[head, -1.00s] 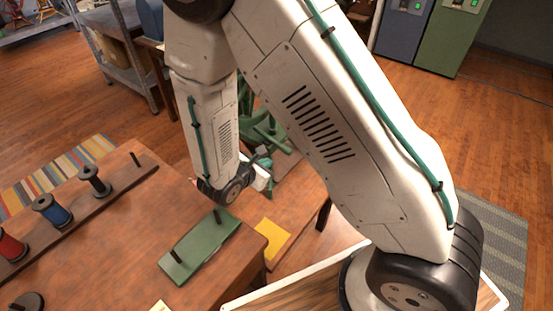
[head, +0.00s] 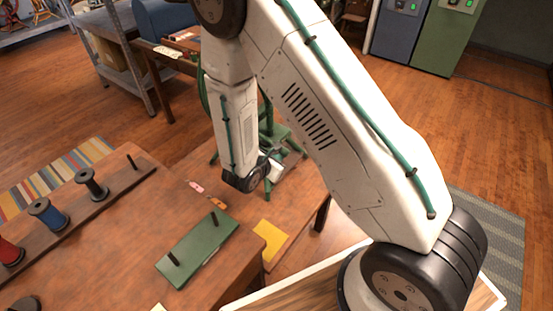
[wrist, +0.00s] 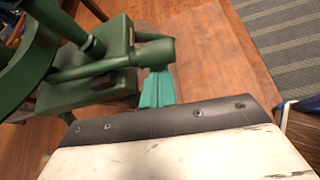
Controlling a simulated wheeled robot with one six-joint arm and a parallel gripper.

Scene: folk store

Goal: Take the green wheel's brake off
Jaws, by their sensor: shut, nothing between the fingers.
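The green wheel (wrist: 30,45) fills the upper left of the wrist view, with part of its rim, a post and a flat base board. A green bar with a thick rounded end (wrist: 154,52) reaches right from it; I cannot tell whether this is the brake. My gripper (wrist: 158,78) has its teal fingers shut and empty, with their tips at or just under that rounded end. Whether they touch is unclear. In the head view the green wheel (head: 273,133) is largely hidden behind my arm, and the fingertips are not clear.
A green board with two pegs (head: 197,249) lies on the brown table (head: 110,240), near a small pink item (head: 196,187). A rack with black, blue (head: 48,214) and red spools stands left. A yellow sheet (head: 271,238) lies right of the green board.

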